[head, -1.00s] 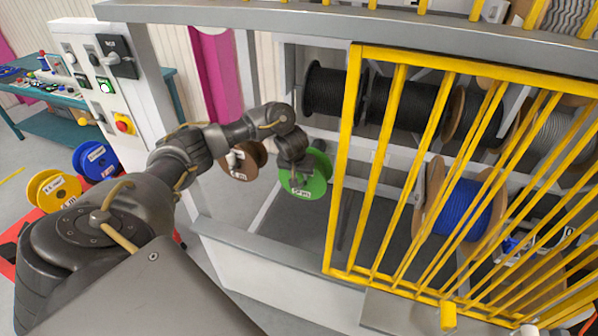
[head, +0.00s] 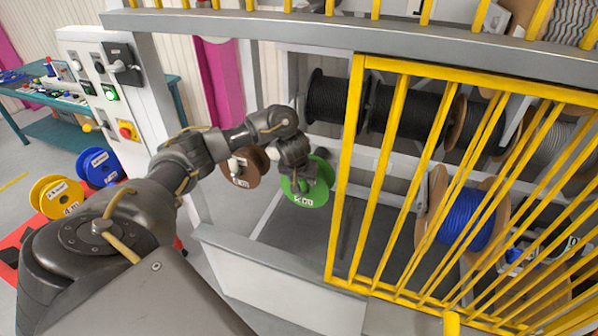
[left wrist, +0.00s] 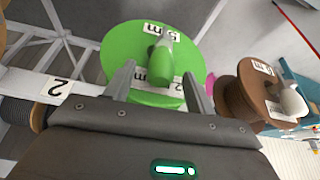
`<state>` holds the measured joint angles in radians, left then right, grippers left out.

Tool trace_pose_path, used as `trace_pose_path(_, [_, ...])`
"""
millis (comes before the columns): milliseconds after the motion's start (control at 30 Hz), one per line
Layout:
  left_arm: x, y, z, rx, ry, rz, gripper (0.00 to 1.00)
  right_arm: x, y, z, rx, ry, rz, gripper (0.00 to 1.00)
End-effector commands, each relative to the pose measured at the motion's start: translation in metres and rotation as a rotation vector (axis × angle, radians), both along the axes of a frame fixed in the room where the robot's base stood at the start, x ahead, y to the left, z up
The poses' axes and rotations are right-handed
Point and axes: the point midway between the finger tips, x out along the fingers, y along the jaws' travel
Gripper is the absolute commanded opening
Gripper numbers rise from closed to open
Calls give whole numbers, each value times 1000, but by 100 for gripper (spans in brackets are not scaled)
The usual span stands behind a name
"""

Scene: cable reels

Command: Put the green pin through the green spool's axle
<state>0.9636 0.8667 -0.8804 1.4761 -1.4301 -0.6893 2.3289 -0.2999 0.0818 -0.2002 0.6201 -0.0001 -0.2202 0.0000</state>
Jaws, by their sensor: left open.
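The green spool (head: 318,193) hangs inside the frame's opening, left of the yellow grille. In the left wrist view the green spool (left wrist: 122,52) faces me, with white labels on its flange. A green pin (left wrist: 160,64) with a grey end stands out from the spool's middle; how far it goes into the axle is hidden. My left gripper (head: 300,172) is at the spool's face. In the wrist view the left gripper (left wrist: 158,92) is open, its fingers on either side of the pin with gaps showing. My right gripper is not in view.
A brown spool (head: 243,168) with a pale peg hangs just left of the green one. The yellow grille (head: 345,190) stands close on the right, with black and blue reels behind it. A control panel (head: 105,95) and yellow and blue spools are at left.

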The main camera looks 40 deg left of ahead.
Motion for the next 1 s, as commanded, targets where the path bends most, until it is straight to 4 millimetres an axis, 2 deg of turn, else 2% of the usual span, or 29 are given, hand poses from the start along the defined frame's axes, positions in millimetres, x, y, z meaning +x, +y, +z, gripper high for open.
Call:
trace_pose_path(100, [-4, -2, 22, 5, -9, -4, 55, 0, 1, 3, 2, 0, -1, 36])
trace_pose_path(500, [-24, -10, 68, 3, -5, -2, 55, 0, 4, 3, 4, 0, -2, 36])
trace_pose_path(700, [-29, -13, 80, 1, -2, -1, 55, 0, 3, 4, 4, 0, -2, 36])
trace_pose_path(1000, [-31, -13, 82, 2, 0, 2, 55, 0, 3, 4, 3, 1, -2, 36])
